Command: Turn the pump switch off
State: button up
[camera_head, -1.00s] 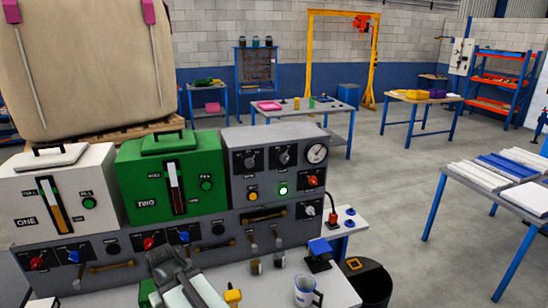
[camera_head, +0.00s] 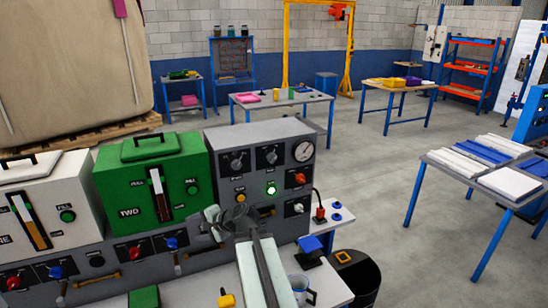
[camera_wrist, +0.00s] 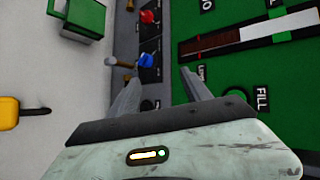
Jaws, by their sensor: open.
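The grey control panel (camera_head: 222,172) carries two black dials, a round gauge (camera_head: 303,151), a yellow button (camera_head: 240,197), a lit green light (camera_head: 271,189), a red knob (camera_head: 298,178) and a white knob (camera_head: 297,208). The labels are too small to read, so I cannot tell which control is the pump switch. My gripper (camera_head: 216,220) is open and empty before the panel's lower left part and hides some of it. In the wrist view its fingers (camera_wrist: 158,78) stand apart, with a blue knob (camera_wrist: 146,60) and a red knob (camera_wrist: 148,17) beyond them.
A green tank (camera_head: 133,182) and a white tank (camera_head: 77,182) stand left of the panel. A lower row holds more red and blue knobs and handles. A mug (camera_head: 299,288), a blue-topped item (camera_head: 310,244) and a yellow item (camera_head: 227,299) are close by on the bench.

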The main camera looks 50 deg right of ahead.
jog(key=s+d+r+m+t+h, duration=0.2)
jog(key=d+r+m, duration=0.15)
jog(key=d, duration=0.35)
jog(key=s+d+r+m+t+h+p, duration=0.1)
jog(key=d+r+m+h, duration=0.1)
jog(key=d+r+m, duration=0.3)
jog(key=s+d+r+m+t+h, duration=0.1)
jog(key=s+d+r+m+t, duration=0.1)
jog(key=d, duration=0.6)
jog(key=m+h, duration=0.6)
jog(key=m, duration=0.2)
send_near(274, 161)
jog(key=w+d, duration=0.1)
jog(key=x, duration=0.8)
jog(key=shift+w+n, duration=0.35)
grip_shut()
